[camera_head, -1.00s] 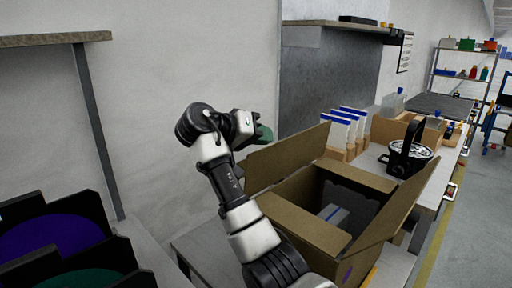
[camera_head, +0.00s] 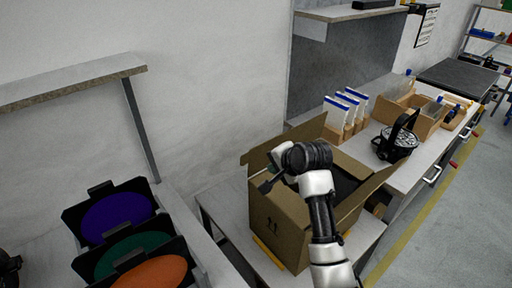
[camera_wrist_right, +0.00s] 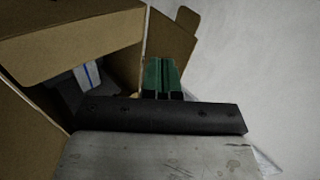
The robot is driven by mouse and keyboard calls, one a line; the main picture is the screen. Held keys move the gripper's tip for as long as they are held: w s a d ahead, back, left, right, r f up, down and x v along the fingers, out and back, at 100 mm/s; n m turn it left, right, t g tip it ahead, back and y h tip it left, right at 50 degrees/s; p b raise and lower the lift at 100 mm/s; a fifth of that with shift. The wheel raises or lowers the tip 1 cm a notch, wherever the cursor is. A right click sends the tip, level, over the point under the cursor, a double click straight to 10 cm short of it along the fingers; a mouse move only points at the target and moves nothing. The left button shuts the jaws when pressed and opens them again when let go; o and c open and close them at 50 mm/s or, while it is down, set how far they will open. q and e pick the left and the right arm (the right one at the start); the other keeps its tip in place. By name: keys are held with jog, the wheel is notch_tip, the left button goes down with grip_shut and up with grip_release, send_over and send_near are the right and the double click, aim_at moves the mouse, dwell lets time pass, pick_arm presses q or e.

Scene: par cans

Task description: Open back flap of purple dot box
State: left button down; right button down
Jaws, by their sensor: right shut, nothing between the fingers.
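The brown cardboard box (camera_head: 275,222) stands on a bench with its top open. A raised flap (camera_head: 300,136) leans outward on its far side, and another flap (camera_head: 372,186) slants out at the right. No purple dot shows on it now. My right gripper (camera_head: 268,186) is at the box's left upper edge, in front of the raised flap; my arm hides part of the opening. In the right wrist view its green fingers (camera_wrist_right: 162,77) are together and empty beside a cardboard panel (camera_wrist_right: 75,45). A white, blue-striped item (camera_wrist_right: 88,75) shows inside the box. My left gripper is not seen.
Black trays with purple (camera_head: 118,216), green (camera_head: 135,252) and orange (camera_head: 150,273) discs stand at lower left. Behind the box are blue-topped packets (camera_head: 350,108), a black par can (camera_head: 397,142) and cartons (camera_head: 425,118). A shelf (camera_head: 70,85) juts out at upper left.

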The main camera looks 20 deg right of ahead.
jog(key=s, duration=0.1)
jog(key=y+p, duration=0.1)
jog(key=p, duration=0.1)
send_near(244, 162)
jog(key=s+f+x, duration=0.1)
jog(key=x, duration=0.5)
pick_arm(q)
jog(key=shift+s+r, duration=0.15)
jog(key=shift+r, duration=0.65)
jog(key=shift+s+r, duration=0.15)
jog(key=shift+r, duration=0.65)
pick_arm(e)
jog(key=shift+w+a+r+m, duration=0.1)
jog(key=shift+w+r+m, duration=0.05)
jog(key=shift+w+m, duration=0.35)
pick_arm(q)
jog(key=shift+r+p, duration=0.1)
jog(key=shift+p, duration=0.25)
pick_arm(e)
jog(key=shift+w+r, duration=0.15)
